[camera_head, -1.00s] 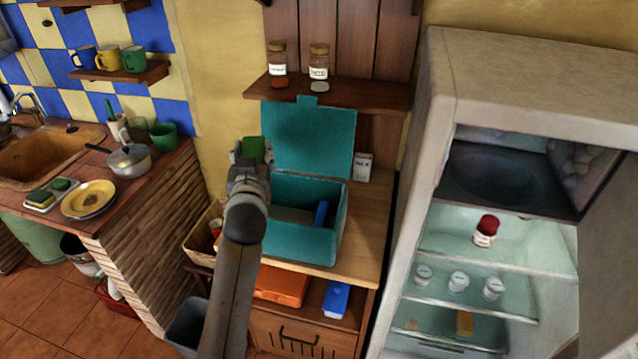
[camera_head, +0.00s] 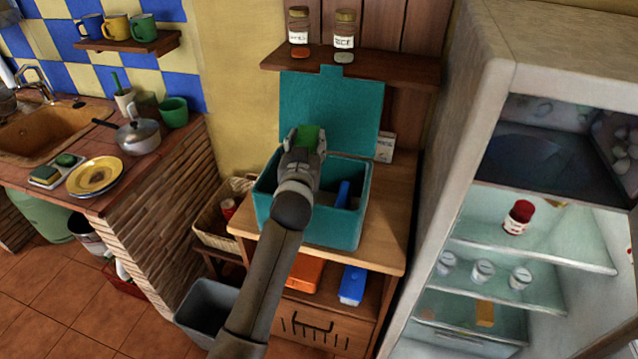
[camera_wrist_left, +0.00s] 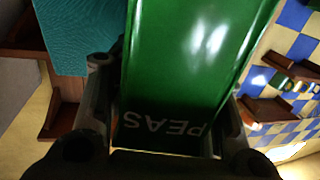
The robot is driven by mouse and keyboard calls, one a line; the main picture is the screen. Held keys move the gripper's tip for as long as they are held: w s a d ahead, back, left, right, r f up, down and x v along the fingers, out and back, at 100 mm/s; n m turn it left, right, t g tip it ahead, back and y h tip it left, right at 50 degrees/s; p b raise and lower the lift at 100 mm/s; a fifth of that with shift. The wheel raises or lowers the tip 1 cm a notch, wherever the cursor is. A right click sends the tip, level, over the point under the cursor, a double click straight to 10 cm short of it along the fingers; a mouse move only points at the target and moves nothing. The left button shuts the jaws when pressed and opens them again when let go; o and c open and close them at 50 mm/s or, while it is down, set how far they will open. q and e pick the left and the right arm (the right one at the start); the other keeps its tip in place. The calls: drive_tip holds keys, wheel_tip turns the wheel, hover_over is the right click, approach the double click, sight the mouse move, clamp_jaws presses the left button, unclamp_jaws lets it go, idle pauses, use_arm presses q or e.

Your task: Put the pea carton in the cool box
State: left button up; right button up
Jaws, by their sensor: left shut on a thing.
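The green pea carton (camera_wrist_left: 185,60), lettered PEAS, is held between the fingers of my left gripper (camera_head: 306,140). My arm hides part of the box's left side. My right gripper does not show.
A blue item (camera_head: 343,193) is inside the box. A white carton (camera_head: 385,148) stands behind its right side. A shelf (camera_head: 390,68) with two jars hangs above. An open fridge (camera_head: 480,110) is at right, a wicker basket (camera_head: 215,222) at left.

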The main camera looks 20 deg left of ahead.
use_arm(q)
drive_tip(key=shift+d, duration=0.1)
drive_tip(key=o, duration=1.3)
drive_tip(key=shift+o, duration=0.2)
drive_tip(key=shift+f, duration=0.1)
drive_tip(key=shift+s, duration=0.1)
drive_tip(key=s+d, duration=0.2)
drive_tip(key=s, duration=0.9)
drive_tip(key=shift+s+r, duration=0.3)
drive_tip(key=shift+s, duration=0.1)
